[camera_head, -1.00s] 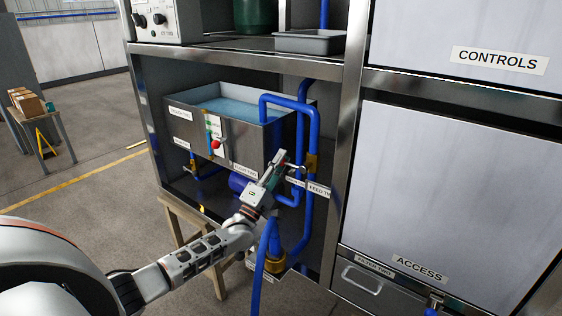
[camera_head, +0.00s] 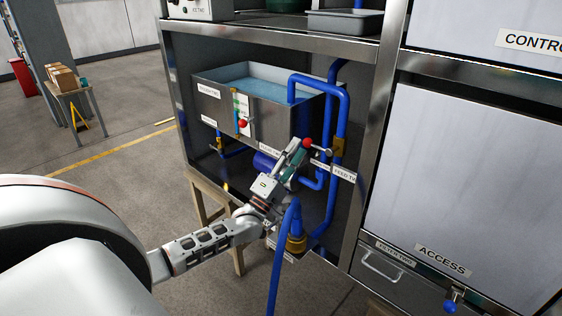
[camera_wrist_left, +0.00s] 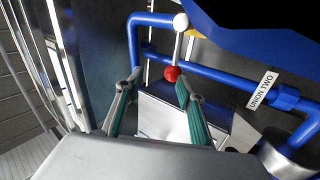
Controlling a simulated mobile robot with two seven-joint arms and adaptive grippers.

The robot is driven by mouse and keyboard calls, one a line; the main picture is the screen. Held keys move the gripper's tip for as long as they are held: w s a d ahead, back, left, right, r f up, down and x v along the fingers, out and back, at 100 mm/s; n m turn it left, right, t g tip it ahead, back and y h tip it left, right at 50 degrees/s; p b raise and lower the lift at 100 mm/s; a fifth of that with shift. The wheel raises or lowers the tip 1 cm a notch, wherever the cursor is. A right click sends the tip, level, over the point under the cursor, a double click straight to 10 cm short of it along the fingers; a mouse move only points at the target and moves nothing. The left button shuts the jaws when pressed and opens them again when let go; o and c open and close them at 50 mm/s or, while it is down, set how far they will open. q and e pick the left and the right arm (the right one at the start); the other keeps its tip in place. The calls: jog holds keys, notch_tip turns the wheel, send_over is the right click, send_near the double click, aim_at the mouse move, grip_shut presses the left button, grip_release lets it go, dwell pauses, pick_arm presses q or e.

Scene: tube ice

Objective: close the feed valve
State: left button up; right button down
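The feed valve (camera_head: 324,152) sits on a blue pipe beside the tank, near a label reading FEED. Its red ball knob (camera_head: 308,143) shows just past the tip of my left gripper (camera_head: 298,150). In the left wrist view, the red knob (camera_wrist_left: 171,74) joins a metal rod that ends in a white ball (camera_wrist_left: 181,21). My left gripper (camera_wrist_left: 158,84) is open there, its green-padded fingers apart. The knob appears just beyond the fingertips, nearer the right finger; I cannot tell if they touch. My right gripper is not in view.
A water-filled steel tank (camera_head: 210,102) with another red knob (camera_head: 242,123) stands left of the valve. Blue pipes (camera_head: 343,110) run close around the gripper. A cabinet post (camera_head: 372,150) and the ACCESS panel (camera_head: 470,190) stand to the right.

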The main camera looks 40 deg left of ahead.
pick_arm(q)
jog(key=s, duration=0.7)
jog(key=shift+s+a, duration=0.25)
jog(key=shift+s, duration=0.05)
